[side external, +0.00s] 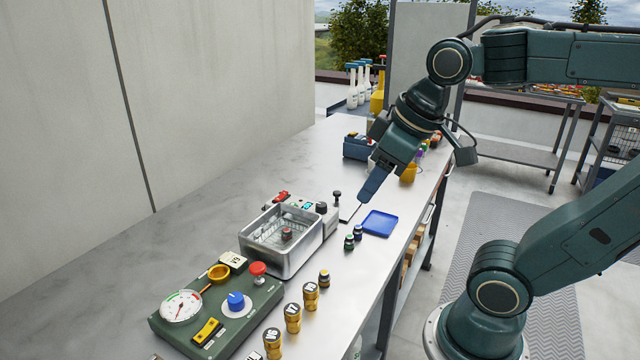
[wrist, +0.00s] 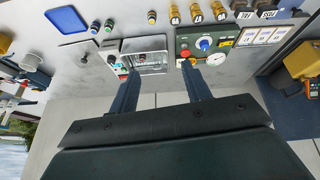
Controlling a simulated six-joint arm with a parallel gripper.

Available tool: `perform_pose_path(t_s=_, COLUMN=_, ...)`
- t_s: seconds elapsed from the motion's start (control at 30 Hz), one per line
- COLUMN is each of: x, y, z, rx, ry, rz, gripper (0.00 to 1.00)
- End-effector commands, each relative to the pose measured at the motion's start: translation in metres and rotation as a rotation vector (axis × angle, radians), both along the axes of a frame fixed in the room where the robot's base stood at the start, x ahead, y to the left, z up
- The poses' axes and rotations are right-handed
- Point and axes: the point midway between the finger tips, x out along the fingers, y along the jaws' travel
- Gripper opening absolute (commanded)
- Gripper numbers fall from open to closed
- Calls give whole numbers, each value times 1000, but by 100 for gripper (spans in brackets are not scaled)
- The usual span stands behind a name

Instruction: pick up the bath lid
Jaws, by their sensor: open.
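The metal bath (side external: 296,264) is an open-looking rectangular steel box on the bench in the side view. A small dark red knob-like piece (side external: 287,234) shows within its rim; I cannot tell whether it is the knob of a clear lid lying there or something inside. The bath also shows in the wrist view (wrist: 151,42), beyond and between my fingertips. My gripper (side external: 366,196) is above the bench, right of the bath and near the blue tray, pointing down and left. In the wrist view its two fingers (wrist: 160,68) are wide apart with nothing between them.
A green panel (side external: 215,320) with a gauge, blue knob and red button stands in front of the bath. Brass numbered weights (side external: 292,318) and small dark vials (side external: 353,238) are close by. A blue tray (side external: 380,223) lies to the right. The bench is clear toward the wall.

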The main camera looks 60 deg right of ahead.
Motion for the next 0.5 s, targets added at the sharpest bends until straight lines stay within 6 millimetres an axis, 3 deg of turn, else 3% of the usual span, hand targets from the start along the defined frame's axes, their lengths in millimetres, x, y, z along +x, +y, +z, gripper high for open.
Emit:
perform_pose_path(t_s=0.3, x=62, y=-35, z=23, rx=-109, ry=95, rz=165, gripper=48)
perform_pose_path(t_s=0.5, x=101, y=-64, z=27, rx=-162, ry=156, rz=279, gripper=48)
